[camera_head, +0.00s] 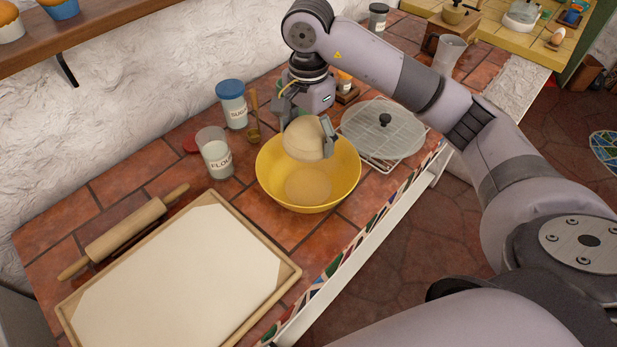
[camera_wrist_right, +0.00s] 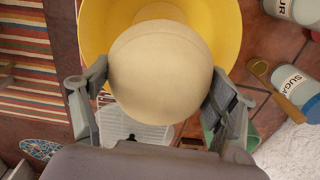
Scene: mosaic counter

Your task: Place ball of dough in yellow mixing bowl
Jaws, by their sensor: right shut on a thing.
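The ball of dough (camera_head: 303,139) is pale, round and held above the yellow mixing bowl (camera_head: 347,180). My right gripper (camera_head: 307,135) is shut on it, with a finger on each side. In the right wrist view the dough (camera_wrist_right: 161,70) sits between the two fingers (camera_wrist_right: 160,108), with the yellow bowl (camera_wrist_right: 233,20) behind it. In the head view something pale and round (camera_head: 308,188) shows in the bottom of the bowl; I cannot tell what it is. My left gripper is not in view.
A rolling pin (camera_head: 122,232) and a wooden tray with a white sheet (camera_head: 185,275) lie at the left.

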